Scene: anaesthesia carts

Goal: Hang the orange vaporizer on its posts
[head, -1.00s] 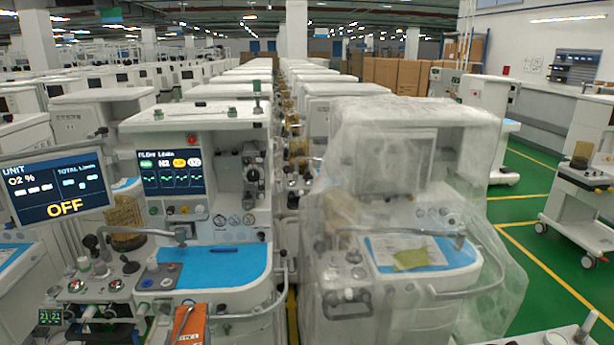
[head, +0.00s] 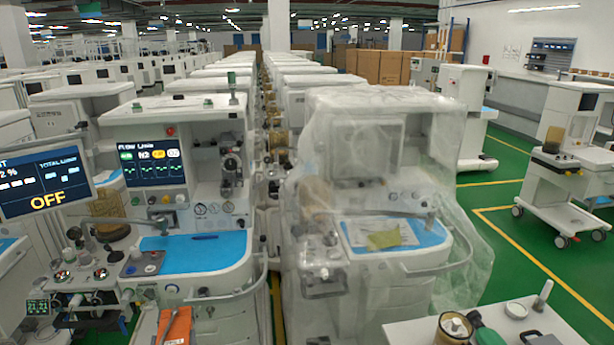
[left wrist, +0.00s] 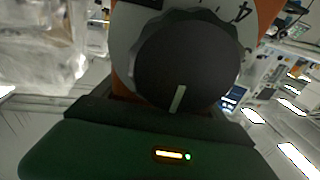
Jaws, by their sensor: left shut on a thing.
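The orange vaporizer (head: 178,328) shows at the bottom edge of the head view, cut off below, in front of the uncovered anaesthesia cart. My left gripper (head: 160,326) is shut on it; its fingers barely show there. In the left wrist view the orange vaporizer (left wrist: 267,14) fills the top, with its big black dial (left wrist: 187,62) and white scale facing the camera. The dark gripper body lies below it. The uncovered anaesthesia cart (head: 165,105) has a lit screen and blue work surface. I cannot clearly pick out the posts. My right gripper is out of view.
A second cart (head: 375,150) under clear plastic stands close on the right. A monitor reading OFF (head: 45,180) juts in at left. A white table (head: 405,332) with a brass-coloured part (head: 455,328) and a green part is at bottom right.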

